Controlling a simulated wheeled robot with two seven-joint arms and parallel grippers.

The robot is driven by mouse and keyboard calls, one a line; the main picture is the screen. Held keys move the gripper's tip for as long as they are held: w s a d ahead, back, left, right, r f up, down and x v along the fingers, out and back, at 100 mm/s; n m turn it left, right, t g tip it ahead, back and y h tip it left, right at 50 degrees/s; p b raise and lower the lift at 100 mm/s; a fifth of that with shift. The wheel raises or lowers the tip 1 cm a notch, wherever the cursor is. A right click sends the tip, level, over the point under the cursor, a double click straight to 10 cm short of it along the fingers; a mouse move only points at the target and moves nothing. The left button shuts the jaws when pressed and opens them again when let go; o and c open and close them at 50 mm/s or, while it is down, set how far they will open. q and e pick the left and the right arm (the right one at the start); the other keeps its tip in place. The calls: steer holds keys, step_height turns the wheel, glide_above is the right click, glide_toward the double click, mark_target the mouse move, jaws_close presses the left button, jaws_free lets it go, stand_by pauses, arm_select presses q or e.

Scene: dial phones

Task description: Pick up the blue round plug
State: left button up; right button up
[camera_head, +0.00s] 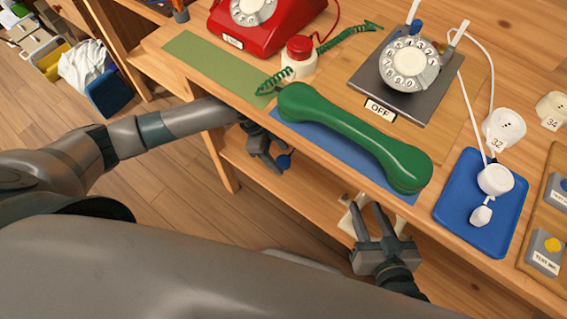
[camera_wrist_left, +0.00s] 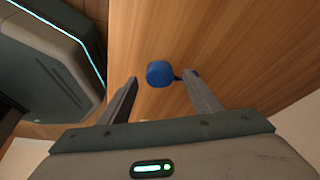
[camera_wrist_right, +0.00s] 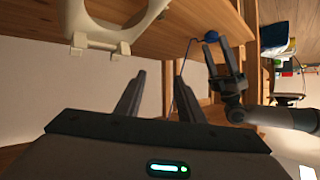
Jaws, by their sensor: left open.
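The blue round plug (camera_wrist_left: 160,74) shows in the left wrist view between the fingertips of my open left gripper (camera_wrist_left: 162,78), in front of a wooden surface. I cannot tell whether the fingers touch it. In the head view the plug (camera_head: 283,161) is at the tip of my left gripper (camera_head: 268,158), below the table's front edge. The right wrist view also shows the plug (camera_wrist_right: 211,36) by the left gripper's fingers, with a thin cord near it. My right gripper (camera_head: 372,212) is open and empty below the front edge, beside a whitish part.
A green handset (camera_head: 350,135) lies on a blue mat along the front edge. A dial phone (camera_head: 410,65) marked OFF, a red phone (camera_head: 265,20) and a blue tray (camera_head: 465,225) with a white plug stand on the table. A lower shelf (camera_head: 300,195) runs underneath.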

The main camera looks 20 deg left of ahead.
arm_select(q)
steer(key=shift+d+f+b, duration=0.2)
steer(key=shift+f+b, duration=0.35)
steer(key=shift+f, duration=0.1)
arm_select(e)
steer(key=shift+w+a+r+t+y, duration=0.15)
steer(key=shift+w+a+r+t, duration=0.1)
steer(key=shift+r+t, duration=0.45)
steer(key=shift+w+a+r+t+y, duration=0.25)
steer(key=shift+w+r+t, duration=0.1)
steer(key=shift+r, duration=0.55)
steer(key=shift+w+a+r+t+y, duration=0.1)
steer(key=shift+w+a+r+t, duration=0.15)
steer(key=shift+r+t, duration=0.45)
steer(key=shift+r, duration=0.1)
arm_select(q)
steer(key=c, duration=1)
steer(key=shift+c, duration=0.2)
